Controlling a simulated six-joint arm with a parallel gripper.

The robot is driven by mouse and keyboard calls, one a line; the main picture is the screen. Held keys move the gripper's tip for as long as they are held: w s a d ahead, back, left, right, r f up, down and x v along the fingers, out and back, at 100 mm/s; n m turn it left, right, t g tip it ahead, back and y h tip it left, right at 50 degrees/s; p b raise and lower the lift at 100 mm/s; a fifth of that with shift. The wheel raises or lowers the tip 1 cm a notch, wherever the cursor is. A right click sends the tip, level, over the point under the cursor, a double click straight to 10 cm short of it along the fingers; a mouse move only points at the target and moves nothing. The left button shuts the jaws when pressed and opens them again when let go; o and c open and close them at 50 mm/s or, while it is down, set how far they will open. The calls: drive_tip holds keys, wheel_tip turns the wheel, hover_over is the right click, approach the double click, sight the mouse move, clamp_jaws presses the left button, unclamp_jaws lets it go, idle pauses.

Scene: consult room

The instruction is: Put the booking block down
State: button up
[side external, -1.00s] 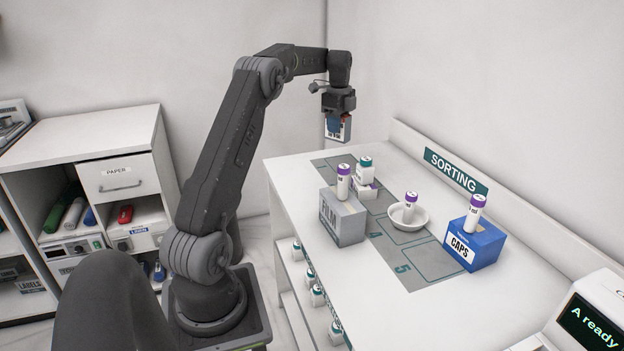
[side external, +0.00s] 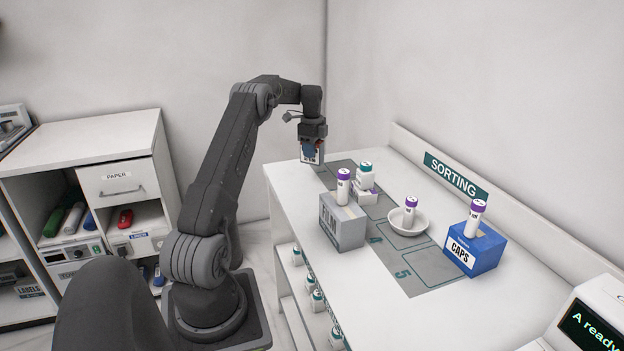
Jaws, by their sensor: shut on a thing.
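The booking block (side external: 311,156) is a small white and blue block with dark print. It is upright between the jaws of my gripper (side external: 312,143), which is shut on it. My gripper points down over the far left end of the white counter (side external: 288,182). The block's lower edge is at or just above the counter top; I cannot tell whether it touches. The jaws hide the block's upper part.
A grey numbered mat (side external: 410,265) lies on the counter. On it or beside it are a grey FILM box (side external: 343,228), a white bottle on a small box (side external: 365,178), a white bowl (side external: 421,222) with a purple-capped tube, and a blue CAPS box (side external: 484,252).

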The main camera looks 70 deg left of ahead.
wheel_tip(320, 180, down, 7)
drive_tip(key=shift+f, duration=0.15)
drive_tip(key=shift+f, duration=0.15)
drive_tip(key=o, duration=1)
drive_tip(key=shift+c, duration=0.2)
